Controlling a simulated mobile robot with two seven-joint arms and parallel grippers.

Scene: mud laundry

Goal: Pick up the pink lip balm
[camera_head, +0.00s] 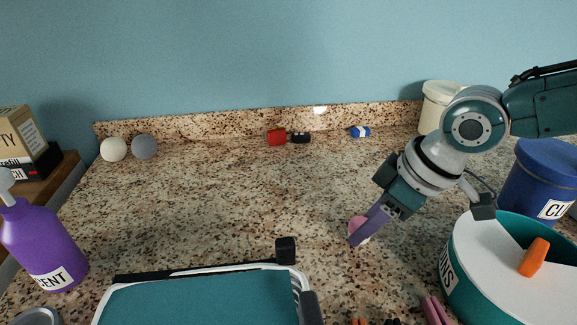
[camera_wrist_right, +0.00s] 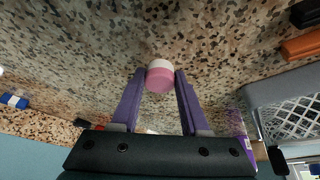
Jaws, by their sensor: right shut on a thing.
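The pink lip balm (camera_wrist_right: 160,78) shows in the right wrist view as a small round pink piece with a white part, between the two purple fingertips of my right gripper (camera_wrist_right: 158,84). In the head view the lip balm (camera_head: 358,226) is partly hidden behind the purple fingers of my right gripper (camera_head: 358,238), low over the speckled counter. The gripper is shut on it. I cannot tell whether the lip balm still touches the counter. My left gripper is not in view.
A teal canister (camera_head: 455,262) with an orange item (camera_head: 534,257) on its white lid stands right of the gripper. A teal-topped basket (camera_head: 200,303) is front left. A red item (camera_head: 276,137) and blue item (camera_head: 360,131) lie at the back. The counter's middle is clear.

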